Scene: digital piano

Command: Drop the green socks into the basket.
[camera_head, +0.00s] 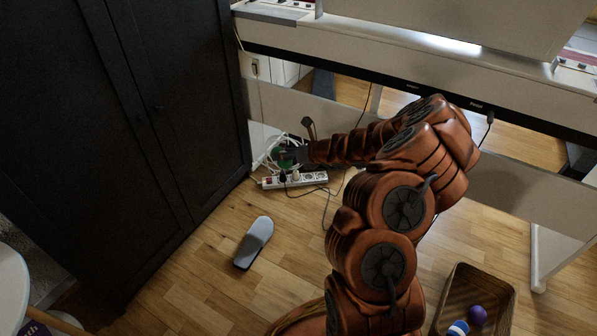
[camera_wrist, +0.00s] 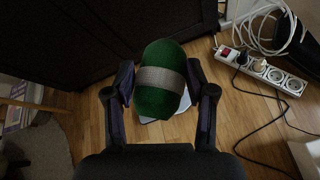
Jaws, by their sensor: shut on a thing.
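The green socks (camera_wrist: 160,99) are a rolled bundle with a grey band around the middle. In the wrist view my gripper (camera_wrist: 162,92) has a finger on each side of the bundle and is shut on it. In the head view the socks (camera_head: 287,156) show as a small dark green patch at my gripper (camera_head: 292,153), near the cables by the wardrobe. The brown woven basket (camera_head: 447,306) stands on the floor at the lower right, well away from my gripper. A purple ball (camera_head: 477,314) and a blue and white item (camera_head: 458,328) lie in it.
A white power strip (camera_head: 294,181) with cables lies on the floor close to my gripper. A grey slipper (camera_head: 254,243) lies on the wooden floor. A dark wardrobe (camera_head: 120,120) stands at left. The digital piano (camera_head: 400,75) spans the back.

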